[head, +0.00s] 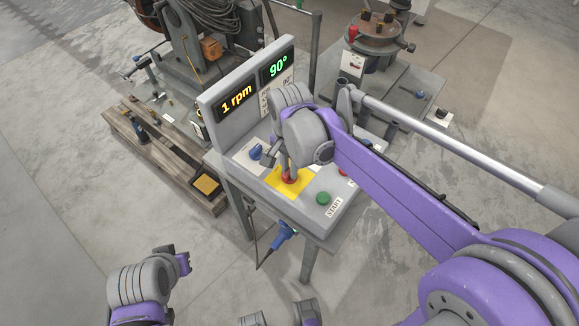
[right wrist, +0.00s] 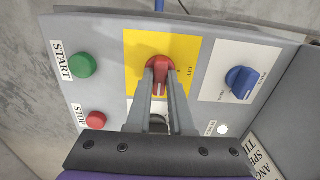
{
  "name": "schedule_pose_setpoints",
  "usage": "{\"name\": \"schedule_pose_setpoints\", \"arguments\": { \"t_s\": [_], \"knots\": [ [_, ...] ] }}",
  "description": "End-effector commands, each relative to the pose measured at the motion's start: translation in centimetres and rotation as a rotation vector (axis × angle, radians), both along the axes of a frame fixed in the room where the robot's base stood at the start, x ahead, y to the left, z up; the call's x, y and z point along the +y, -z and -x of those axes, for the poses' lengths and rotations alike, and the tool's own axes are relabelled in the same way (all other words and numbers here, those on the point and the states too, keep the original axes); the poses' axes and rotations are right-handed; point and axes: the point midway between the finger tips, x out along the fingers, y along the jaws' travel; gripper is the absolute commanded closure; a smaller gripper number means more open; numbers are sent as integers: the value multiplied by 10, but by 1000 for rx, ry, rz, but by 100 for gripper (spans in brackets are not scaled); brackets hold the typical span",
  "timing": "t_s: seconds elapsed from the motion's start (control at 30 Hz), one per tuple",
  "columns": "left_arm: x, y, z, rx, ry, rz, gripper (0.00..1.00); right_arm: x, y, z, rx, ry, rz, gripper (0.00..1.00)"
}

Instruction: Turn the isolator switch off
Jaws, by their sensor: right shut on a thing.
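The isolator switch is a red rotary knob (right wrist: 159,70) on a yellow plate (right wrist: 135,45) in the right wrist view. Its grip bar runs up and down in that picture, and small OFF lettering is to its right. My right gripper (right wrist: 160,88) is shut on the knob, with one finger on each side of the bar. In the head view the red knob (head: 290,176) shows below my right gripper (head: 284,166), partly hidden by it. Part of my left arm is at the lower left of the head view, but its fingers cannot be made out.
A green START button (right wrist: 82,66), a red STOP button (right wrist: 96,120) and a blue knob (right wrist: 241,82) are close around the switch. An upright display panel (head: 237,97) reads 1 rpm and 90°. A wooden pallet (head: 165,160) is on the floor to the left.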

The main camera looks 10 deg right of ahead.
Motion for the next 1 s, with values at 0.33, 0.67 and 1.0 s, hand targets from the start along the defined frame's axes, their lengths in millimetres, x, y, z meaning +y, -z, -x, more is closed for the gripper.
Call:
{"name": "schedule_pose_setpoints", "arguments": {
  "t_s": [0.33, 0.67, 1.0],
  "knots": [
    [0, 0, 0, 0, 0, 0, 100, 0, 0, 0, 0, -42, 0, 100],
    [0, 0, 0, 0, 0, 0, 100, 0, 0, 0, 0, -261, 0, 100],
    [0, 0, 0, 0, 0, 0, 100, 0, 0, 0, 0, -583, 0, 100]
  ]
}}
